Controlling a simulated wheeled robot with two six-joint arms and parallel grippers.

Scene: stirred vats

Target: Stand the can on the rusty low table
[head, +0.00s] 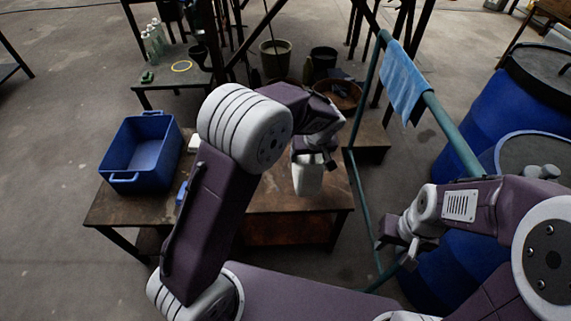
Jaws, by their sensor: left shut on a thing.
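The can (307,178) is white and looks upright. My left gripper (315,157) is shut on its top from above, and my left arm crosses the middle of the view. The can is over the right part of the rusty low table (118,205). I cannot tell whether its base touches the top or hangs just above it. My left arm hides the middle of the table. My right gripper (396,251) is empty, its fingers apart, beside the blue drums at the right.
A blue crate (143,152) stands on the table's left part. A teal rail (452,138) with a blue cloth (403,82) runs close on the right. Blue drums (470,135) stand beyond it. A bench (180,80) with bottles and several pots are behind.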

